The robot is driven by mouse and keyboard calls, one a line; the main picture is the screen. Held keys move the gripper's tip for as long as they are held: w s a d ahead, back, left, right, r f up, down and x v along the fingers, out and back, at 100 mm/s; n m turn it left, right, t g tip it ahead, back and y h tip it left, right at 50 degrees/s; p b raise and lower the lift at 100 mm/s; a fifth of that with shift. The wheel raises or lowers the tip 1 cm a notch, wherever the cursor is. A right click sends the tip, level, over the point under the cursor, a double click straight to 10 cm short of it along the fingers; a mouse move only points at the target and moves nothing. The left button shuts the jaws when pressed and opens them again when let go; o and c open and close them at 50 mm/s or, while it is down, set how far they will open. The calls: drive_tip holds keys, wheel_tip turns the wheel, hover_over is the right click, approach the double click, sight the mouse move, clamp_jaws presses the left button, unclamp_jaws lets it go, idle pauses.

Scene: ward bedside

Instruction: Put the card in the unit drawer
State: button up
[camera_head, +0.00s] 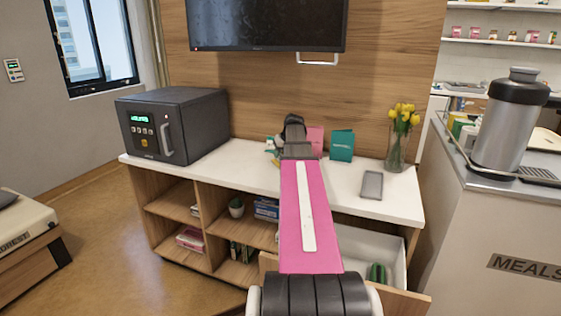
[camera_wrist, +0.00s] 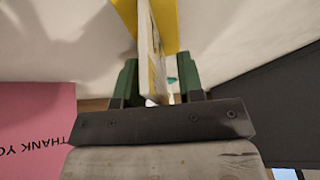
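A yellow and white folded card (camera_wrist: 150,50) stands between the two green fingers of my gripper (camera_wrist: 160,82) in the wrist view. The card is close to the left finger, and a gap shows beside the right finger, so the gripper looks open around it. In the head view my gripper (camera_head: 294,124) is over the back of the white counter, and my arm hides most of the card. The unit drawer (camera_head: 390,246) is pulled open at the lower right of the unit, with a green item (camera_head: 377,272) inside; my arm covers its left part.
A pink card (camera_head: 316,138), reading THANK YOU in the wrist view (camera_wrist: 35,130), and a teal card (camera_head: 342,147) stand right of my gripper. A grey flat device (camera_head: 372,185) and a vase of yellow flowers (camera_head: 397,150) are farther right.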

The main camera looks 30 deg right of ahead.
drive_tip(key=shift+f, duration=0.15)
clamp_jaws()
idle(0.4)
